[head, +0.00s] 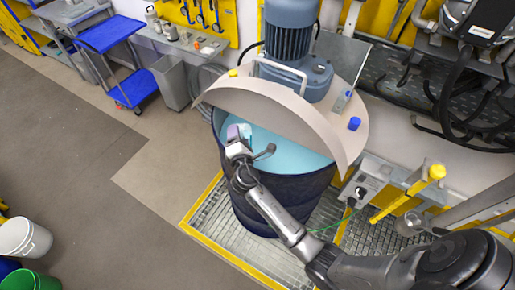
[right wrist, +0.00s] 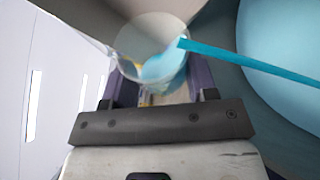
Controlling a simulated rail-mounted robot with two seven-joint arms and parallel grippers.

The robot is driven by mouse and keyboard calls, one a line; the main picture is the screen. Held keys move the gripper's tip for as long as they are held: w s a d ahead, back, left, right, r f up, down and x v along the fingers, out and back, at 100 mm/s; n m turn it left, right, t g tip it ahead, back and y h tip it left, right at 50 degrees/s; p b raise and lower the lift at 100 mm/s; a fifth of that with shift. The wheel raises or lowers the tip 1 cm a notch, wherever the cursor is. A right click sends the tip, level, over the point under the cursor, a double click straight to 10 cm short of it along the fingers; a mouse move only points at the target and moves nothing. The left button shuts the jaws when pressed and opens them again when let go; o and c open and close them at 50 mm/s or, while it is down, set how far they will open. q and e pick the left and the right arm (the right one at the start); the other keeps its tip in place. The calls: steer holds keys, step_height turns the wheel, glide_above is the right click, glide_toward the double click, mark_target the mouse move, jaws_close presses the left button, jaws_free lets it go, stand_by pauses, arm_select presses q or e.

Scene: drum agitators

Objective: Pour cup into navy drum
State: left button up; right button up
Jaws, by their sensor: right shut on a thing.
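My right gripper (head: 240,144) is at the left side of the drum's opening, above the liquid. In the right wrist view, this gripper (right wrist: 158,92) is shut on a clear cup (right wrist: 143,40) with blue liquid in it. The cup is tilted, and a teal stream (right wrist: 250,63) runs from its lip towards the drum side. Where the stream lands is out of that view. My left gripper is not in view.
A grey-blue motor (head: 290,45) stands on the drum's beige lid (head: 270,108), close to my right gripper. A yellow-edged grating (head: 235,240) surrounds the drum base. A blue cart (head: 110,35) and white bucket (head: 22,238) stand left. The floor between is clear.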

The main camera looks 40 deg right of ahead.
steer(key=shift+b, duration=0.5)
steer(key=shift+r+m+b, duration=0.15)
steer(key=shift+m+b, duration=0.25)
steer(key=shift+s+d+r+m+t+h+b, duration=0.15)
steer(key=shift+s+d+m+t+h+b, duration=0.25)
steer(key=shift+b, duration=0.45)
steer(key=shift+s+r+m+b, duration=0.2)
steer(key=shift+m+b, duration=0.3)
steer(key=shift+b, duration=0.25)
steer(key=shift+m+b, duration=0.3)
steer(key=shift+b, duration=0.35)
steer(key=shift+r+h+b, duration=0.1)
steer(key=shift+h+b, duration=0.2)
steer(key=shift+b, duration=0.05)
steer(key=shift+s+r+m+b, duration=0.1)
steer(key=shift+s+m+b, duration=0.05)
steer(key=shift+m+b, duration=0.45)
steer(key=shift+b, duration=0.45)
steer(key=shift+h, duration=0.3)
